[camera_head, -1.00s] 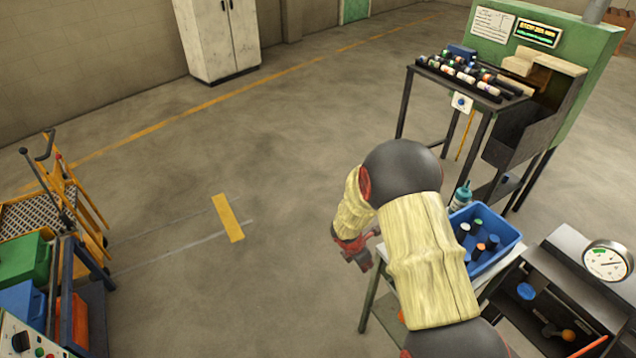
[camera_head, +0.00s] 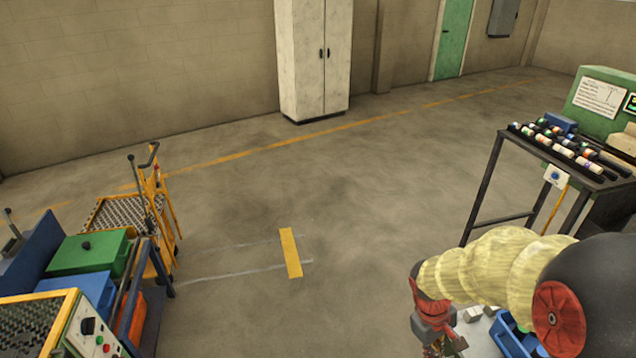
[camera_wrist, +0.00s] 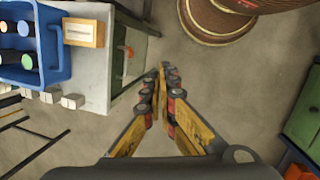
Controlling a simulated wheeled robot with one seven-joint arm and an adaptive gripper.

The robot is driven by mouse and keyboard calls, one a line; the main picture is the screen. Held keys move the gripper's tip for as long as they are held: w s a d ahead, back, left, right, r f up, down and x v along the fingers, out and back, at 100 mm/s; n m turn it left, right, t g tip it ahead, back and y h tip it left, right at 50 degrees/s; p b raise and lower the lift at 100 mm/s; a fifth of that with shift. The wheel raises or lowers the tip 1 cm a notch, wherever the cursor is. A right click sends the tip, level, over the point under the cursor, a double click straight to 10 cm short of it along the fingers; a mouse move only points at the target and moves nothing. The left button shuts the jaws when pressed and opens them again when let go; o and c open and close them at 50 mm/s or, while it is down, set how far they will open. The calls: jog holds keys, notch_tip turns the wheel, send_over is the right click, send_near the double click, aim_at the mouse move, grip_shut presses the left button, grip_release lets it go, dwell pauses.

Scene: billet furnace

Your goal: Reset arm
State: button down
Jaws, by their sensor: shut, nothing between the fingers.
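My gripper (camera_head: 440,340) shows at the lower right of the head view, at the end of my cream-sleeved arm. In the wrist view my gripper (camera_wrist: 162,72) has its yellow-sided fingers together at the tips, with nothing between them. It hangs over bare floor beside a pale bench (camera_wrist: 90,88). A blue bin (camera_wrist: 62,45) with several dark cylinders stands on that bench. The blue bin (camera_head: 508,338) is partly hidden by my arm in the head view.
A rack (camera_head: 570,165) with several labelled cylinders stands at the right. A yellow cart (camera_head: 160,205) and green and blue boxes (camera_head: 85,252) are at the left. A white cabinet (camera_head: 315,60) stands at the back wall. The middle floor is clear. A round brown object (camera_wrist: 215,20) shows in the wrist view.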

jog(key=s+a+r+m+t+y, duration=0.1)
jog(key=s+a+r+m+t, duration=0.1)
jog(key=r, duration=0.9)
jog(key=s+a+r+m+t+y, duration=0.1)
jog(key=s+a+r+t, duration=0.4)
jog(key=r, duration=0.7)
jog(key=s+a+m, duration=0.1)
jog(key=s+a, duration=0.1)
jog(key=s, duration=0.1)
jog(key=shift+s+r+m+y, duration=0.25)
jog(key=shift+s+m+y, duration=0.05)
jog(key=shift+m, duration=0.1)
jog(key=shift+a, duration=0.1)
